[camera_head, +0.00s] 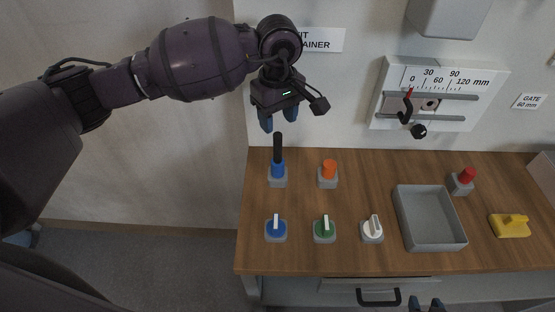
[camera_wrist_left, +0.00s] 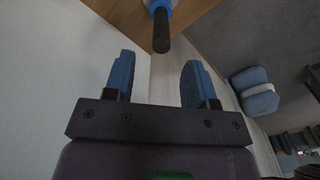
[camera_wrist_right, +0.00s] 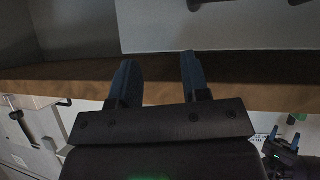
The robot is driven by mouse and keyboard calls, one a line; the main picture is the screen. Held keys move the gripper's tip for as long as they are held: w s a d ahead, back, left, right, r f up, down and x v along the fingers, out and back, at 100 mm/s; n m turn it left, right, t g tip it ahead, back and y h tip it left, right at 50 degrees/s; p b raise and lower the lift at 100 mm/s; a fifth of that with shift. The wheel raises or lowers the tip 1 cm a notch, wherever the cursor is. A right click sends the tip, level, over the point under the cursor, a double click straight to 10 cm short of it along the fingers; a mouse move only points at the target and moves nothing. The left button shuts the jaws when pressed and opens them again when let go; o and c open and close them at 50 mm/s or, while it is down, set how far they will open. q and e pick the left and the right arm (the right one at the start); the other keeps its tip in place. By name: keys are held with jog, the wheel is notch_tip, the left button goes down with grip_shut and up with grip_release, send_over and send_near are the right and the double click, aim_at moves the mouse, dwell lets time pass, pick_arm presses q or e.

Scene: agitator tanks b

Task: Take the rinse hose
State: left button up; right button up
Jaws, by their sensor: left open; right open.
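A black upright handle with a blue collar (camera_head: 278,152), which I take to be the rinse hose, stands in a grey holder at the bench's back left. No trailing hose shows. My left gripper (camera_head: 280,119) is open and empty, just above and behind the handle's top in the head view. In the left wrist view the black handle (camera_wrist_left: 161,32) lies beyond the open fingers (camera_wrist_left: 154,75), not between them. My right gripper (camera_head: 427,304) is open and empty, low at the bench's front edge; its fingers (camera_wrist_right: 160,76) point at the wooden edge in the right wrist view.
On the wooden bench (camera_head: 300,202) are an orange knob (camera_head: 328,170), blue (camera_head: 276,229), green (camera_head: 324,229) and white (camera_head: 372,229) switches, a grey tray (camera_head: 451,236), a red knob (camera_head: 467,175) and a yellow object (camera_head: 510,226). A gate scale (camera_head: 435,95) hangs on the wall.

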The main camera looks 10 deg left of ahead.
aim_at(278, 134)
pick_arm(q)
jog(key=shift+f, duration=1.35)
notch_tip(278, 134, down, 3)
jog(key=shift+s+f+p, duration=0.1)
jog(key=shift+f+p, duration=0.05)
jog(key=shift+p, duration=0.25)
jog(key=shift+f, duration=0.5)
jog(key=shift+c, duration=0.6)
jog(key=c, duration=0.5)
grip_shut()
jog(key=shift+r, duration=0.65)
notch_tip(278, 134, up, 19)
jog(key=shift+f+b, duration=0.15)
jog(key=shift+b, duration=0.3)
pick_arm(e)
jog(key=shift+w+a+r, duration=0.25)
jog(key=shift+w+r, duration=0.05)
jog(key=shift+w, duration=0.3)
